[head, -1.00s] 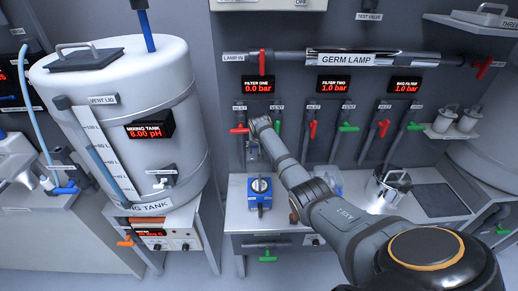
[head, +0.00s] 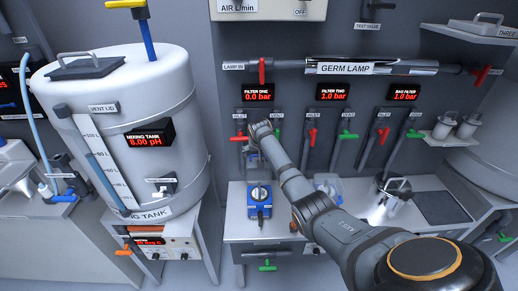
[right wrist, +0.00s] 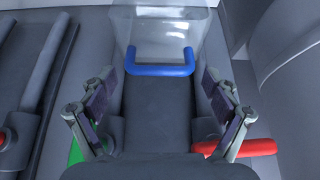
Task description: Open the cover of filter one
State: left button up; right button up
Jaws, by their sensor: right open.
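Filter one is marked by its red display reading 0.0 bar (head: 259,93) on the back panel. My right arm reaches up to the pipes below it, and its hand hides most of the filter in the head view. In the right wrist view, a clear cover (right wrist: 160,22) with a blue U-shaped handle (right wrist: 160,70) lies straight ahead. My right gripper (right wrist: 160,88) is open, its fingers to either side of the handle and apart from it. The cover looks shut, but I cannot be sure. My left gripper is not in view.
A red valve handle (right wrist: 240,148) and a green one (right wrist: 75,150) flank the gripper closely. A blue device (head: 259,200) stands on the bench below.

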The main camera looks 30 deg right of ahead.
jog(key=v, duration=0.9)
jog(key=shift+s+a+r, duration=0.15)
jog(key=shift+r, duration=0.15)
